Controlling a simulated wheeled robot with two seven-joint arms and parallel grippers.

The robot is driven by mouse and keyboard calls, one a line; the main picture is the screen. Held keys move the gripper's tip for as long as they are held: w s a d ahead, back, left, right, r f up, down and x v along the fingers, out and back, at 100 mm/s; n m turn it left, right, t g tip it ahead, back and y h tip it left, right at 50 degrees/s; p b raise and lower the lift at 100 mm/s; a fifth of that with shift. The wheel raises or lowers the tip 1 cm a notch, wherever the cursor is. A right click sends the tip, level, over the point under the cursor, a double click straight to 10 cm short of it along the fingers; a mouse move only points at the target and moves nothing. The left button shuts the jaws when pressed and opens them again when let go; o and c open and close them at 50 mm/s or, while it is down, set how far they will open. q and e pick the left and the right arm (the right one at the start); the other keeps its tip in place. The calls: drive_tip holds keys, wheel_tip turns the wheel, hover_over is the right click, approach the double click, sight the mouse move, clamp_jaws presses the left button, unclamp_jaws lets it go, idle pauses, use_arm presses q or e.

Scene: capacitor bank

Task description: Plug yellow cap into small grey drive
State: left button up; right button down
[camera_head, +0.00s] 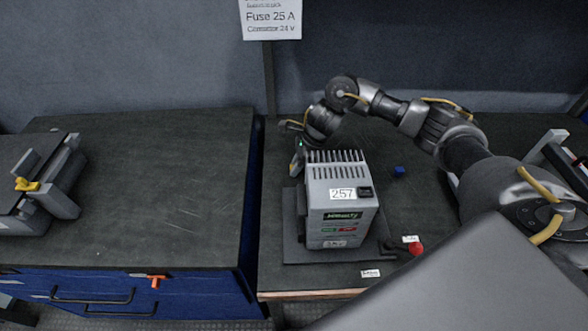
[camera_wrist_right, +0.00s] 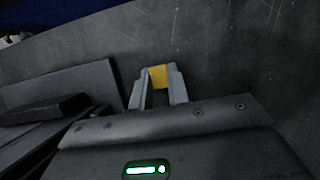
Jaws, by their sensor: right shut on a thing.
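The small grey drive (camera_head: 341,215), with a ribbed top and a "257" label, stands upright on a dark base plate on the right-hand bench. My right gripper (camera_head: 297,167) is at the drive's back left edge, reaching over from behind and pointing down; the drive partly hides its surroundings. In the right wrist view the gripper (camera_wrist_right: 158,88) is shut on the yellow cap (camera_wrist_right: 158,76), which shows between the grey fingertips. I cannot tell whether the cap touches the drive. My left gripper is not in view.
A small blue piece (camera_head: 399,170) lies right of the drive. A red button (camera_head: 416,248) is at its front right. A grey vise-like fixture with a yellow part (camera_head: 27,185) stands on the left bench (camera_head: 180,170), whose middle is clear. A wall lies behind.

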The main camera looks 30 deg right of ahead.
drive_tip(key=shift+r, duration=0.2)
wheel_tip(320, 180, up, 8)
drive_tip(key=shift+r, duration=0.8)
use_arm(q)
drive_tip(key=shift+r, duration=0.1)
use_arm(e)
drive_tip(key=shift+r, duration=0.1)
